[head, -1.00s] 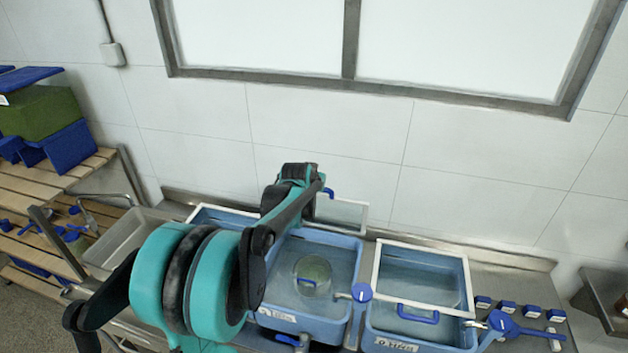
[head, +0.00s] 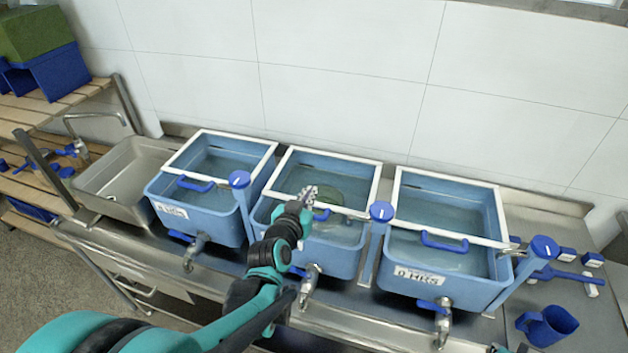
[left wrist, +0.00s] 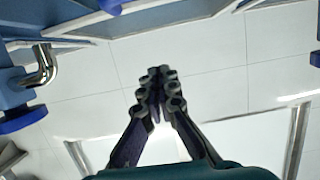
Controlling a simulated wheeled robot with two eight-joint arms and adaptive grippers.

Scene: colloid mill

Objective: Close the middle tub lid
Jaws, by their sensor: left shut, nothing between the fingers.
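The middle tub (head: 318,250) is light blue and holds water and a round greenish thing seen through its lid. Its white-framed clear lid (head: 330,156) lies down over the tub top, and its blue handle (head: 321,214) is at the front. My left gripper (head: 308,193) is shut and empty, above the front part of this lid, close to the handle. Whether it touches the lid cannot be told. The closed fingers also show in the left wrist view (left wrist: 158,88).
A left tub (head: 205,217) and a right tub (head: 440,275) flank the middle one, both with lids down. Blue-capped posts (head: 381,211) stand between tubs. Taps stick out in front.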

